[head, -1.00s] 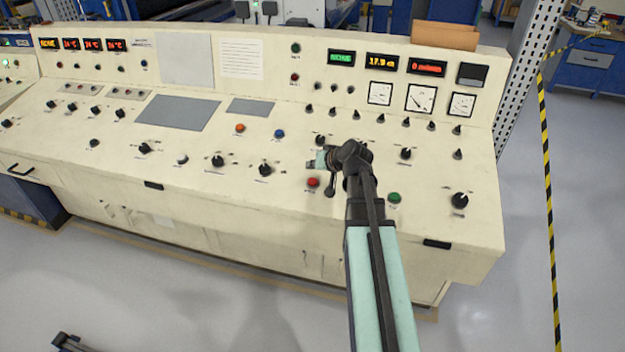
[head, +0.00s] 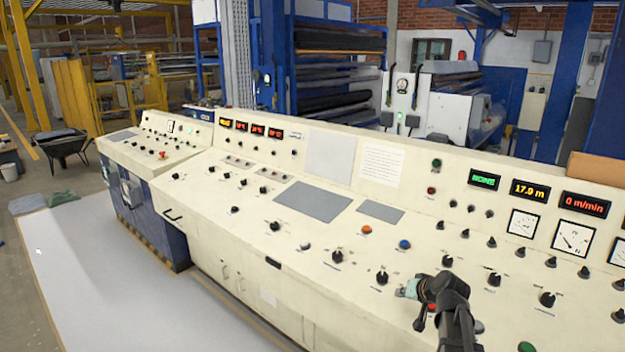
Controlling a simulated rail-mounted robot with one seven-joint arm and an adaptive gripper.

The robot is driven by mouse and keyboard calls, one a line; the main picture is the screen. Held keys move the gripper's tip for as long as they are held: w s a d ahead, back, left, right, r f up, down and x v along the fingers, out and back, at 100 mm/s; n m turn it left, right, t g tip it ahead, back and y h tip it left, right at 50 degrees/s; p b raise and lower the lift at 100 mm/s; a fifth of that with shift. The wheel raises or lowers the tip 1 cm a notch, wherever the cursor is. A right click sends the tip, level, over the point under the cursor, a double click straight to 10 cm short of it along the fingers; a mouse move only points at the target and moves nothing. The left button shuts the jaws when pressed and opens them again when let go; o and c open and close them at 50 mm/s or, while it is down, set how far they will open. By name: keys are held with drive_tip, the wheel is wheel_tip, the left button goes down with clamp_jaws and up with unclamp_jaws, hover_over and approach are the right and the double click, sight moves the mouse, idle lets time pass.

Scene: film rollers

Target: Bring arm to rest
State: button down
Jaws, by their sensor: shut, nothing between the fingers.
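My arm reaches up from the bottom right of the head view, in front of the cream control console (head: 235,262). Its dark wrist is bent, with a short teal section on its left side. Most of my arm is out of frame.
Black knobs, among them one near my wrist (head: 382,277), an orange button (head: 367,230) and a blue button (head: 404,244) cover the panel. Roller machinery (head: 340,65) stands behind. A wheelbarrow (head: 62,147) is far left. Floor at the lower left is clear.

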drive_tip(key=a+f, duration=0.2)
drive_tip(key=a, duration=0.1)
drive_tip(key=a+f+n+g+b, duration=0.1)
drive_tip(key=a+f, duration=0.1)
drive_tip(key=a, duration=0.2)
drive_tip(key=a+f+g, duration=0.1)
drive_tip(key=a+f, duration=0.1)
drive_tip(key=a, duration=0.1)
drive_tip(key=shift+w+a+f+n+y, duration=0.1)
drive_tip(key=shift+a+f+n+y, duration=0.1)
drive_tip(key=shift+a+n+y, duration=0.15)
drive_tip(key=s+a+f+g+p, duration=0.1)
drive_tip(key=s+f+g, duration=0.1)
drive_tip(key=s+f, duration=0.6)
drive_tip(key=s+a+f+g, duration=0.25)
drive_tip(key=s+f, duration=0.35)
drive_tip(key=f, duration=0.5)
drive_tip(key=s+f+g+h, duration=0.1)
drive_tip(key=s+f+g, duration=0.2)
drive_tip(key=s, duration=1)
drive_tip(key=s+f+g+h+p, duration=0.1)
drive_tip(key=s+f+g, duration=0.2)
drive_tip(key=s+f, duration=0.4)
drive_tip(key=s+d+f+g+h+p, duration=0.1)
drive_tip(key=s+f+g, duration=0.2)
drive_tip(key=s, duration=1.5)
wheel_tip(320, 180, down, 3)
drive_tip(key=shift+s+r+h, duration=0.2)
drive_tip(key=shift+s+h, duration=0.15)
